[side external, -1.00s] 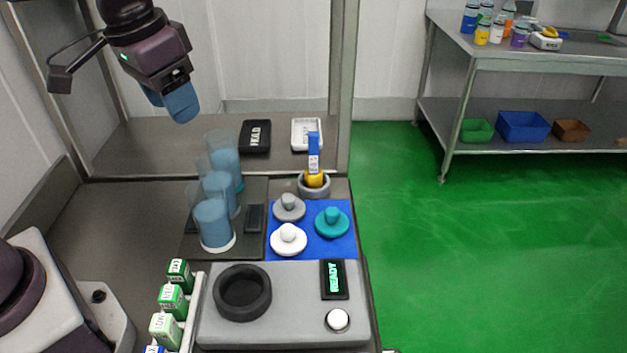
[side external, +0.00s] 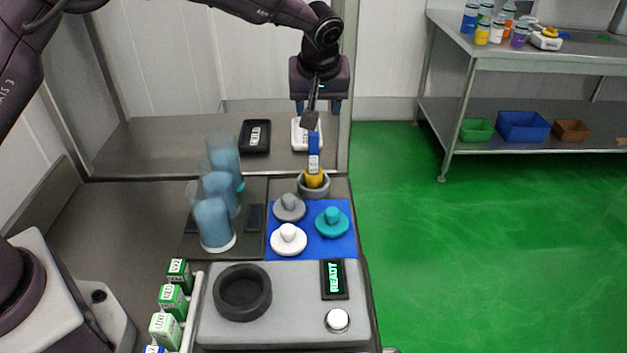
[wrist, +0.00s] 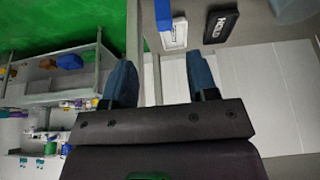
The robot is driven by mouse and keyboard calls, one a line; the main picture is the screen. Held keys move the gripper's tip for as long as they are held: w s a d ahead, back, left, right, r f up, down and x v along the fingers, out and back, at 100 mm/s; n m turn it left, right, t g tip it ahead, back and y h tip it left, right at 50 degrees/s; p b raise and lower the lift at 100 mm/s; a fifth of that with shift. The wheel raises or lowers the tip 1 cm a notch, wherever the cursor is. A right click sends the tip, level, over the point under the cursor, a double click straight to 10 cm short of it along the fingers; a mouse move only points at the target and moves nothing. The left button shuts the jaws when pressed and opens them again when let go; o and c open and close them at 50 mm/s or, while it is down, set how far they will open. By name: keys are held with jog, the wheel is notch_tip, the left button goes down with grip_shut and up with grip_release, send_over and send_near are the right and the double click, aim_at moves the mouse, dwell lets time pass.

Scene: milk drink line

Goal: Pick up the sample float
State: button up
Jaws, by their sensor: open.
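The sample float (side external: 314,152), with a blue labelled upper part and a yellow bulb, stands upright in a grey ring holder (side external: 314,190) at the back of the bench. My gripper (side external: 318,106) is above the float, with its blue fingers apart and nothing between them. A dark bracket on my wrist hangs in front of the fingers in the side view. In the wrist view the open fingers (wrist: 162,78) show with a gap between them. A blue piece at the top edge there (wrist: 163,12) looks like the float's upper part.
A white tray (side external: 299,146) and a black tray (side external: 255,137) lie behind the float. A blue mat (side external: 338,250) with grey, teal and white knobbed discs is in front. Clear beakers with blue contents (side external: 215,225) stand left. A grey console (side external: 290,285) reads READY.

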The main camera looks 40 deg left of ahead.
aim_at(313, 139)
jog(key=x, duration=0.6)
jog(key=shift+a+f, duration=0.1)
jog(key=shift+f, duration=0.25)
jog(key=shift+a+x, duration=0.15)
jog(key=shift+x, duration=1.2)
jog(key=shift+a+x, duration=0.1)
jog(key=shift+x, duration=1.25)
jog(key=shift+s+r, duration=0.1)
jog(key=shift+c, duration=0.4)
grip_shut()
